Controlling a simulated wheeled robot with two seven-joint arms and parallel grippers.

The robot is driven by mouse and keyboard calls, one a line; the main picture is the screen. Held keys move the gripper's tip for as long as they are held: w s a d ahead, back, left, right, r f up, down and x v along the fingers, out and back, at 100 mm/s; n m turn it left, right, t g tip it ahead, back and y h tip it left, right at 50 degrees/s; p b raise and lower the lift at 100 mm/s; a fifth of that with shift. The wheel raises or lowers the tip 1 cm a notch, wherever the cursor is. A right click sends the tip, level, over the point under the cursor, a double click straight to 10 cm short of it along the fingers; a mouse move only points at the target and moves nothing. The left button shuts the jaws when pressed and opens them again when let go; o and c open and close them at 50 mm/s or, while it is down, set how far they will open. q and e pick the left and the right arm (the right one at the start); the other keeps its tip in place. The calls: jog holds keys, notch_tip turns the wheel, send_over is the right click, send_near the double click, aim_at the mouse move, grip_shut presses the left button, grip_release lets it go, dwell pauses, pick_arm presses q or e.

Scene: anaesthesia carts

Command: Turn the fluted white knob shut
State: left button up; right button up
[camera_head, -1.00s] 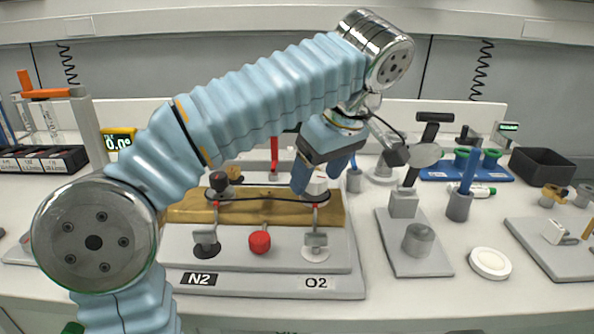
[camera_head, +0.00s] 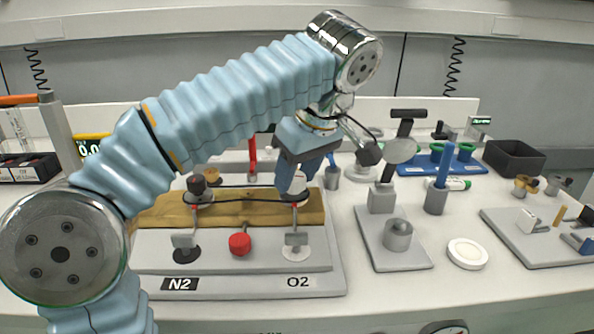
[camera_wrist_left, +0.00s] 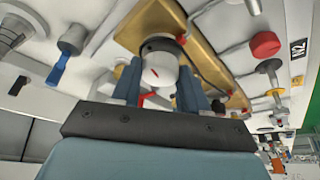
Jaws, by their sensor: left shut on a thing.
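The white knob (camera_wrist_left: 158,71) with a red mark on its face sits between the blue fingers of my left gripper in the left wrist view. In the head view my left gripper (camera_head: 295,182) comes down on it from above, on the O2 side of the panel (camera_head: 240,287). The gripper is shut on the knob, and its fingers hide most of it there. The knob is mounted at the wooden block (camera_head: 245,211). My right gripper is in neither view.
A dark knob (camera_head: 197,183) stands on the N2 side, and a red knob (camera_head: 240,243) sits between the labels at the front. A grey stand (camera_head: 383,200), a white disc (camera_head: 467,253) and a black bin (camera_head: 514,158) lie to the right.

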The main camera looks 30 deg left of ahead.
pick_arm(q)
jog(key=m, duration=0.1)
jog(key=m+t, duration=0.1)
jog(key=m, duration=0.1)
jog(key=shift+s+a+m, duration=0.1)
jog(key=shift+s+m, duration=0.05)
jog(key=shift+m, duration=0.15)
jog(key=m+t+h, duration=0.1)
jog(key=m, duration=0.2)
jog(key=shift+s+a+m+h, duration=0.1)
jog(key=shift+m+h, duration=0.2)
jog(key=m+h, duration=0.1)
jog(key=m, duration=0.2)
jog(key=shift+a+t, duration=0.1)
jog(key=shift+t, duration=0.3)
jog(key=shift+a+m+h, duration=0.15)
jog(key=shift+m+h, duration=0.65)
jog(key=shift+m, duration=1.2)
jog(key=o, duration=1.1)
jog(key=shift+c, duration=0.2)
jog(key=shift+r, duration=0.1)
jog(key=v, duration=1.3)
jog(key=shift+s+r, duration=0.25)
